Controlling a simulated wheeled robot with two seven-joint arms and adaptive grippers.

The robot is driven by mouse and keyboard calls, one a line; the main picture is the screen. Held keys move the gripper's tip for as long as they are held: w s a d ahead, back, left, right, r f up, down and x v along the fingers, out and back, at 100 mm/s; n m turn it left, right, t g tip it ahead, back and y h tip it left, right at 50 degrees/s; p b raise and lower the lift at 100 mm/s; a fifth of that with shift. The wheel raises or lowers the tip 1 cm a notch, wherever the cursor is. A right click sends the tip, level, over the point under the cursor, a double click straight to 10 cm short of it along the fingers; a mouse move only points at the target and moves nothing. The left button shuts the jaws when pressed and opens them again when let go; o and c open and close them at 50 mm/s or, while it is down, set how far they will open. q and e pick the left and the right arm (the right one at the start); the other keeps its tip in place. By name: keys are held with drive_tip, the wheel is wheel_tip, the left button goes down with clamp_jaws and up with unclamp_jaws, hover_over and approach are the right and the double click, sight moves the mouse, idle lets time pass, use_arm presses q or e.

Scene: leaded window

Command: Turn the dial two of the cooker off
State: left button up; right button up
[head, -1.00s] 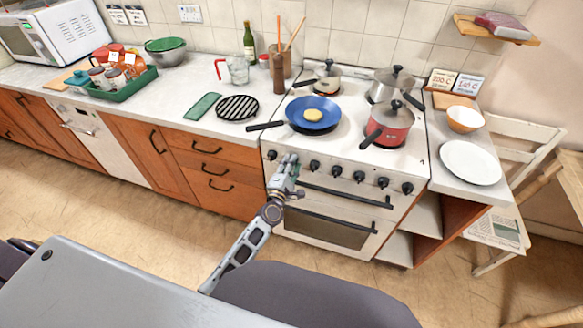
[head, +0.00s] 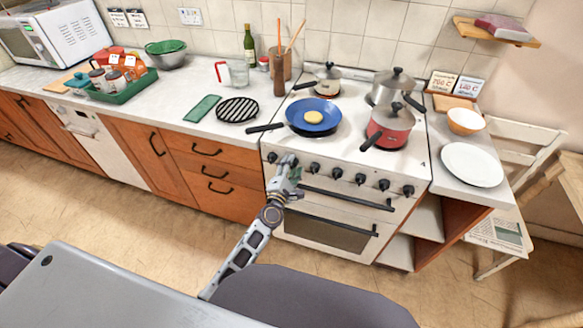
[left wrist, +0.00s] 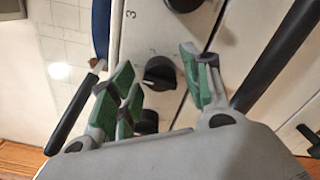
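The white cooker (head: 335,228) has a row of black dials along its front panel. My left gripper (head: 287,162) is at the left part of that row, in front of the panel, and hides the dial behind it. In the left wrist view my left gripper (left wrist: 163,75) is open, its green-padded fingers on either side of a black dial (left wrist: 160,73). I cannot tell whether the pads touch it. A second dial (left wrist: 147,122) is partly hidden behind the left fingers. A figure that looks like 3 is printed near the dials. My right gripper is not in view.
Below the dials is a dark oven door handle (head: 346,198).

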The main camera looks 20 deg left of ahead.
use_arm(q)
drive_tip(key=shift+s, duration=0.15)
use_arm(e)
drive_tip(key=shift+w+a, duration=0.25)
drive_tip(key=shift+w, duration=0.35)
use_arm(q)
drive_tip(key=shift+s, duration=0.75)
drive_tip(key=s, duration=1)
drive_tip(key=shift+a, duration=0.2)
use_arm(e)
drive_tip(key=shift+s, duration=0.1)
use_arm(q)
drive_tip(key=shift+s, duration=0.1)
